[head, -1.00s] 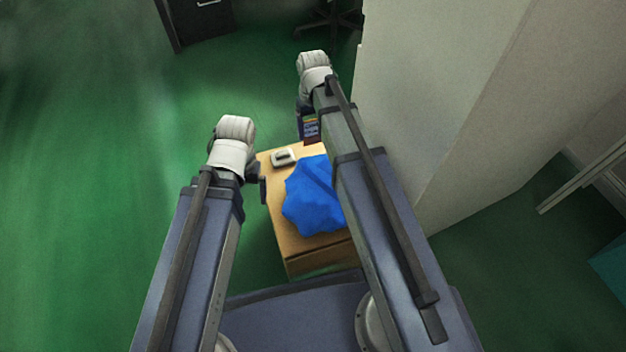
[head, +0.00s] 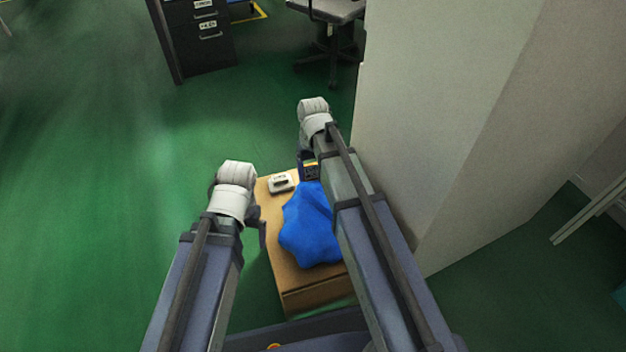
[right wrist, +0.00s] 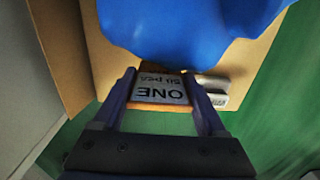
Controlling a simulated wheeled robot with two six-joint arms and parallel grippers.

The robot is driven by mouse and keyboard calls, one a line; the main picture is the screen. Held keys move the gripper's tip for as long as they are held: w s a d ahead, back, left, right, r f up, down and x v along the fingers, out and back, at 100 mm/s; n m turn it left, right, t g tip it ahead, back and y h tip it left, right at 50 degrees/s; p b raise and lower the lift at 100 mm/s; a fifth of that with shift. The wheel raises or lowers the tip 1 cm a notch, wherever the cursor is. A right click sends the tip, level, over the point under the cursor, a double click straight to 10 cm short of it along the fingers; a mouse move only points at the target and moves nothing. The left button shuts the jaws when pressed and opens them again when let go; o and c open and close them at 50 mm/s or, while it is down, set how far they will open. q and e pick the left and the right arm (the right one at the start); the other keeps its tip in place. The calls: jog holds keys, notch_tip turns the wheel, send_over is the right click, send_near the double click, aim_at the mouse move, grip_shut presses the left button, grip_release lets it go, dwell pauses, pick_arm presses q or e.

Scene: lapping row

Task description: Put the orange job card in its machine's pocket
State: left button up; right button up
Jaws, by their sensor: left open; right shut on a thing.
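My right gripper (right wrist: 165,100) is shut on the orange job card (right wrist: 160,107), a flat orange-edged piece with a pale face and upside-down dark lettering. In the head view, the right gripper (head: 308,165) is at the far end of the wooden stand, beside the wall, with a small dark piece with a coloured band at its tip. My left gripper (head: 258,222) is open and empty, by the stand's left edge. No machine or card pocket can be made out.
A crumpled blue cloth (head: 310,230) and a small white-and-grey object (head: 281,182) lie on the wooden stand (head: 285,270). A pale wall (head: 440,120) stands close on the right. A dark cabinet (head: 200,40) and chair (head: 330,15) are ahead; green floor is clear at left.

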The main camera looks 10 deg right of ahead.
jog(key=shift+f, duration=0.6)
pick_arm(q)
jog(key=shift+f, duration=0.45)
pick_arm(e)
jog(key=shift+r, duration=0.15)
jog(key=o, duration=1.3)
jog(key=shift+c, duration=0.2)
pick_arm(q)
jog(key=shift+f, duration=0.15)
pick_arm(e)
notch_tip(320, 180, up, 12)
jog(key=p, duration=1.2)
pick_arm(q)
notch_tip(320, 180, up, 12)
